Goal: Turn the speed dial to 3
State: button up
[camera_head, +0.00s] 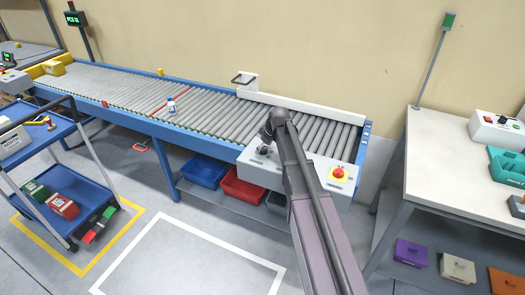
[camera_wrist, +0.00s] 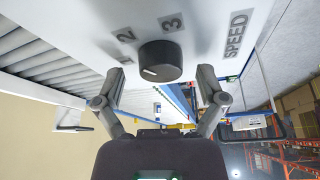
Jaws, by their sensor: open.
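The speed dial (camera_wrist: 160,61) is a round black knob on a white panel face in the wrist view, with the labels 1, 2 and 3 around it and SPEED to the right. A short white mark shows on the dial's left side; it seems to lie toward the 1, but the angle makes this hard to read. My gripper (camera_wrist: 160,80) is open, with one finger on each side of the dial and no clear contact. In the head view my gripper (camera_head: 264,150) is over the left part of the control panel (camera_head: 314,184), and the dial is hard to make out.
A red stop button (camera_head: 338,172) on a yellow base sits on the panel's right part. The roller conveyor (camera_head: 215,115) runs behind, carrying a small white and blue bottle (camera_head: 171,105). A white table (camera_head: 440,150) stands right, a blue cart (camera_head: 45,150) left.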

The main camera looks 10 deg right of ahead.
dwell(0.3)
jog(key=c, duration=1.2)
jog(key=shift+o, duration=0.3)
jog(key=shift+a, duration=0.2)
jog(key=shift+d, duration=0.15)
jog(key=shift+m, duration=0.4)
jog(key=m+t+h, duration=0.1)
jog(key=m, duration=0.3)
jog(key=shift+h, duration=0.3)
jog(key=m+h, duration=0.2)
jog(key=m, duration=0.4)
